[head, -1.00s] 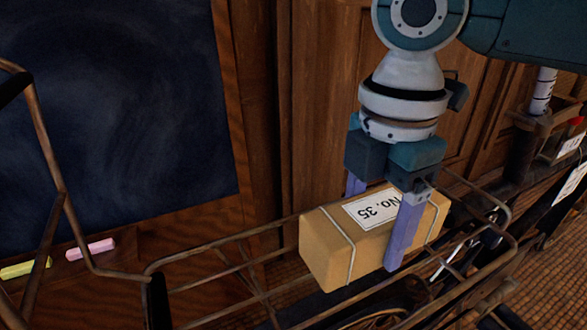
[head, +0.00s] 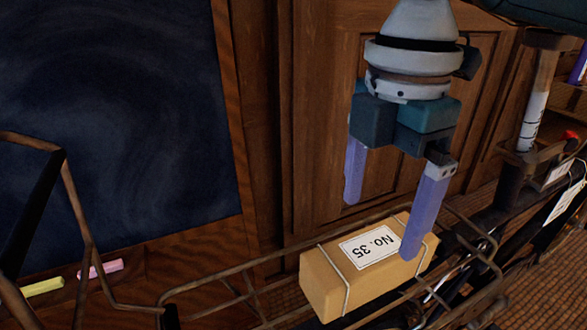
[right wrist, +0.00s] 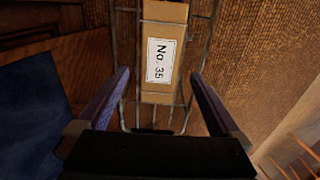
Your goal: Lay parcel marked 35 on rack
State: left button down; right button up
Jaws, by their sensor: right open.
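The parcel marked No. 35 (head: 325,293) is a tan box tied with string, with a white label on top. It lies on the wire rack (head: 240,275) in the head view, lengthwise along it. My right gripper (head: 383,228) is open and empty above the parcel, its purple fingers spread to either side. In the right wrist view the parcel (right wrist: 160,92) lies between and beyond the open fingers, apart from both, with rack wires around it. My left gripper is not in view.
A dark chalkboard (head: 110,120) stands at the left, with yellow chalk (head: 42,287) and pink chalk (head: 100,269) on its ledge. A wooden panelled wall (head: 310,130) is behind the rack. Dark metal parts and tags crowd the right side.

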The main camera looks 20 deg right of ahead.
aim_at(371, 247)
notch_tip(371, 247, up, 4)
jog(key=shift+f+p, duration=0.2)
jog(key=shift+p, duration=0.4)
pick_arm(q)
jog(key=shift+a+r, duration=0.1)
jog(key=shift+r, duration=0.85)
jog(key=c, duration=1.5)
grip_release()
